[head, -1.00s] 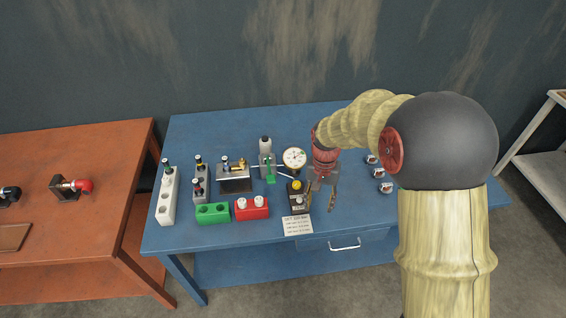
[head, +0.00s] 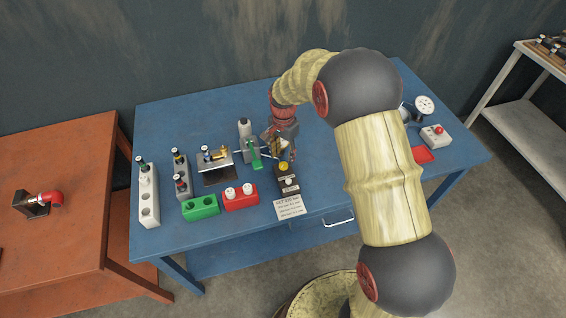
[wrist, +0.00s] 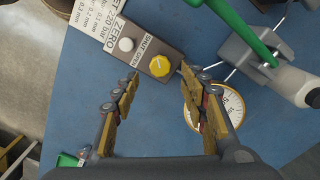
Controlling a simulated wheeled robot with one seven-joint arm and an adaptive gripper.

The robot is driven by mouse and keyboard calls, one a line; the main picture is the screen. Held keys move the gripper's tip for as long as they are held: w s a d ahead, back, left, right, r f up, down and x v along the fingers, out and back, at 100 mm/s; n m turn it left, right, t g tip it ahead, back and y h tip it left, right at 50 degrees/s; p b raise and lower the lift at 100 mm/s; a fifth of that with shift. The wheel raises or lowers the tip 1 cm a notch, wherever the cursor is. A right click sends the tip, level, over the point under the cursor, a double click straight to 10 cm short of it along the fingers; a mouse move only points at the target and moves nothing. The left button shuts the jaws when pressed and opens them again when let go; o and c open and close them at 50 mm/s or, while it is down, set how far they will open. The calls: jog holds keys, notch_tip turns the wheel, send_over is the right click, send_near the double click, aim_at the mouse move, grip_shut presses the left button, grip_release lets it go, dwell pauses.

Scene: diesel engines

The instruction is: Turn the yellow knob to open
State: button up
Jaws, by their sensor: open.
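The yellow knob (wrist: 160,66) sits on a dark block (wrist: 146,52) with a white button (wrist: 126,44) beside it. Lettering that seems to read SHUT and OPEN is printed by the knob. In the head view the knob (head: 283,166) shows just in front of my gripper (head: 281,150). In the wrist view my gripper (wrist: 158,74) is open and empty, its fingertips on either side of the knob and apart from it. I cannot tell how high the fingertips are above the block.
A dial gauge (wrist: 229,103) lies partly behind my right finger in the wrist view. A green lever (wrist: 244,25) and grey pump body are close to the right. Red (head: 240,197) and green (head: 200,207) holders stand left of the block. A paper card (head: 289,207) lies in front.

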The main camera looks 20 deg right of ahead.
aim_at(283, 165)
notch_tip(283, 165, down, 5)
jog(key=shift+b, duration=0.35)
jog(key=c, duration=0.3)
jog(key=c, duration=0.8)
grip_shut()
